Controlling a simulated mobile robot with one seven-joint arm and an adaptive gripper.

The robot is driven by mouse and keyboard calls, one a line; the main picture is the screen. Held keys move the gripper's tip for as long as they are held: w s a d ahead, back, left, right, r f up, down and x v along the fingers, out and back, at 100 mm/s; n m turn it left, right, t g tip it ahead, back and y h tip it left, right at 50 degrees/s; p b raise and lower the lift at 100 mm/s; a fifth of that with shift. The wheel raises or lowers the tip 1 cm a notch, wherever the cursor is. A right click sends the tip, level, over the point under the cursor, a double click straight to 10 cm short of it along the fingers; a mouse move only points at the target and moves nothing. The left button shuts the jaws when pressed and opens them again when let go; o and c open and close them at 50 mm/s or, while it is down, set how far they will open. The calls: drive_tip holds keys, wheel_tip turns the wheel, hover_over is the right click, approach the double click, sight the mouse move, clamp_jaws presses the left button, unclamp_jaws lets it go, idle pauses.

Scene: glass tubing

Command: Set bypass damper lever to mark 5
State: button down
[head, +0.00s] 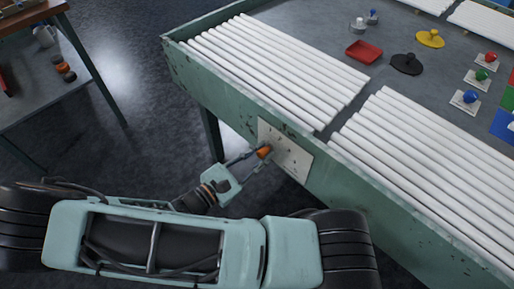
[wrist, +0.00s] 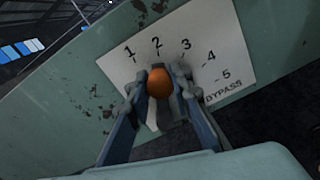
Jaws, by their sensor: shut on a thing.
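The bypass damper lever has an orange knob (wrist: 159,84), which also shows in the head view (head: 264,152). It is in front of a white scale plate (wrist: 118,68) marked 1 to 5 with the word BYPASS; the plate shows in the head view (head: 293,160) on the bench's green side. My gripper (wrist: 160,88) is shut on the knob, one finger on each side, and it shows in the head view (head: 258,155). In the wrist view the knob appears just below the 2. The lever's shaft and pivot are mostly hidden by the knob and fingers.
The green bench (head: 228,107) carries rows of white tubes (head: 270,65), a red tray (head: 364,51) and several coloured knobs on its top. A side table (head: 40,90) stands at the left. Dark floor (head: 130,150) lies open between them.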

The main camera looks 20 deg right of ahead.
drive_tip(key=s+d+f+m+b, duration=0.2)
drive_tip(key=f+m, duration=0.5)
drive_tip(key=m, duration=0.4)
drive_tip(key=shift+s+d+m+y+b, duration=0.15)
drive_tip(key=shift+s+m+y+b, duration=0.35)
drive_tip(key=shift+s, duration=0.55)
drive_tip(key=c, duration=1.7)
unclamp_jaws()
drive_tip(key=v, duration=1.2)
drive_tip(key=shift+f, duration=0.2)
